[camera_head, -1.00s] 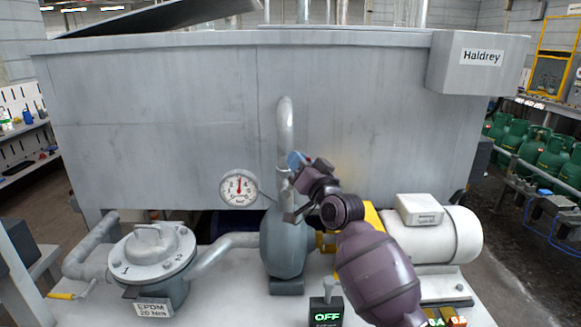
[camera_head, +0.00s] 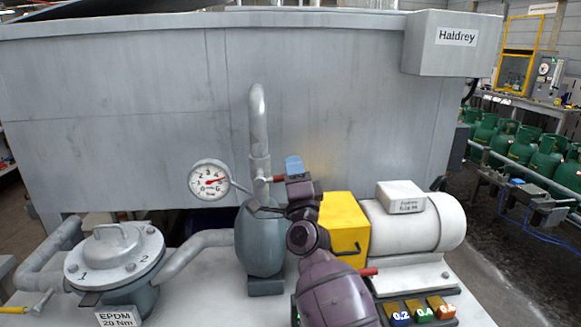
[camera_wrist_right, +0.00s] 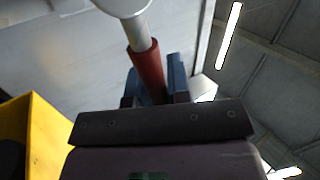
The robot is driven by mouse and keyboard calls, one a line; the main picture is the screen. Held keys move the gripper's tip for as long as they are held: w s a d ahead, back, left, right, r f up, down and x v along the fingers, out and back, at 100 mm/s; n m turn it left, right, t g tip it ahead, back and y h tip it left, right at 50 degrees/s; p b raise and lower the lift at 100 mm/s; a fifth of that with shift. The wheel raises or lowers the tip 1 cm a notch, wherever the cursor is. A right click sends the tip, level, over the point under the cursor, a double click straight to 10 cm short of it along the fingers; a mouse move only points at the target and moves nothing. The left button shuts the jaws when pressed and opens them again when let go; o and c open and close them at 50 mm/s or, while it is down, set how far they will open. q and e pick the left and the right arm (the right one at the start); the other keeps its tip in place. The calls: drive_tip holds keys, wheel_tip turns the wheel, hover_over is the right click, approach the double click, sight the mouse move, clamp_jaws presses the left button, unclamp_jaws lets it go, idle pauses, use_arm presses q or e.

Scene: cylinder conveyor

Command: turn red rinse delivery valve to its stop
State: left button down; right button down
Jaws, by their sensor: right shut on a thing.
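The red valve lever (camera_head: 277,179) sticks out to the right from the upright pipe (camera_head: 258,125) above the blue-grey pump body (camera_head: 259,240). My right gripper (camera_head: 293,167) is shut on the lever's red grip. In the right wrist view, the red grip (camera_wrist_right: 147,68) lies between the blue fingertips (camera_wrist_right: 160,82), and its pale shaft runs up to a rounded white part. A round pressure gauge (camera_head: 209,180) is left of the pipe, its red needle pointing right and slightly up. My left gripper is not in view.
A yellow box (camera_head: 344,225) and white motor (camera_head: 415,222) stand right of my right arm. Another red handle (camera_head: 368,271) shows below the box. A filter housing labelled EPDM (camera_head: 115,255) is at left. The grey tank (camera_head: 120,120) rises behind.

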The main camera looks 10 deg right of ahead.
drive_tip(key=shift+d+f+m+h+b, duration=0.15)
drive_tip(key=shift+f+m+h, duration=0.2)
drive_tip(key=shift+m+h, duration=0.35)
drive_tip(key=shift+f+m+h+b, duration=0.15)
drive_tip(key=shift+f+m+h, duration=0.2)
drive_tip(key=shift+m, duration=0.55)
drive_tip(key=shift+h, duration=0.25)
drive_tip(key=c, duration=1.1)
unclamp_jaws()
drive_tip(key=shift+r, duration=0.1)
drive_tip(key=shift+b+v, duration=0.3)
drive_tip(key=shift+v, duration=5.15)
